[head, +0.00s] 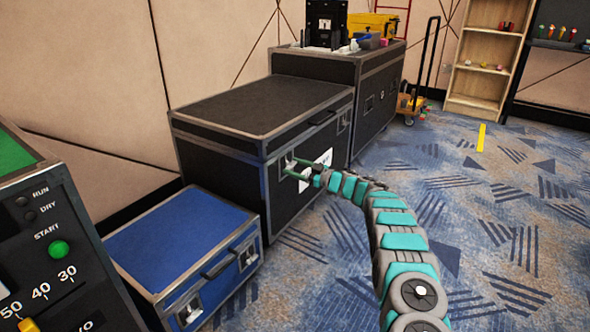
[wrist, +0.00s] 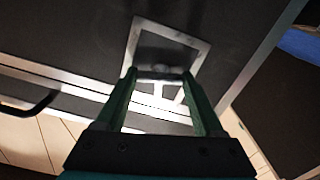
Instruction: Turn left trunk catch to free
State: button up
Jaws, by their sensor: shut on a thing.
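The black trunk (head: 255,110) with metal edges stands in the middle of the head view, its lid closed. Its left catch (head: 289,159) is on the front face, near the left corner. In the wrist view the catch has a square silver frame (wrist: 172,28) around a dark recess. My gripper (head: 287,170) reaches the catch from the right. In the wrist view my green fingers (wrist: 160,77) are shut on the catch's turning piece, one finger on each side. The fingers partly hide that piece, so I cannot tell how far it is turned.
A blue trunk (head: 180,235) stands at the left front, close beside the black one. A taller black case (head: 340,65) with items on top is behind. A control panel (head: 45,240) fills the lower left. Open carpet (head: 480,220) lies to the right.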

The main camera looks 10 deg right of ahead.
jog(key=shift+f+n+b, duration=0.1)
jog(key=shift+n+b, duration=3.15)
jog(key=shift+n, duration=4.35)
jog(key=o, duration=1.4)
jog(key=shift+s+d, duration=0.1)
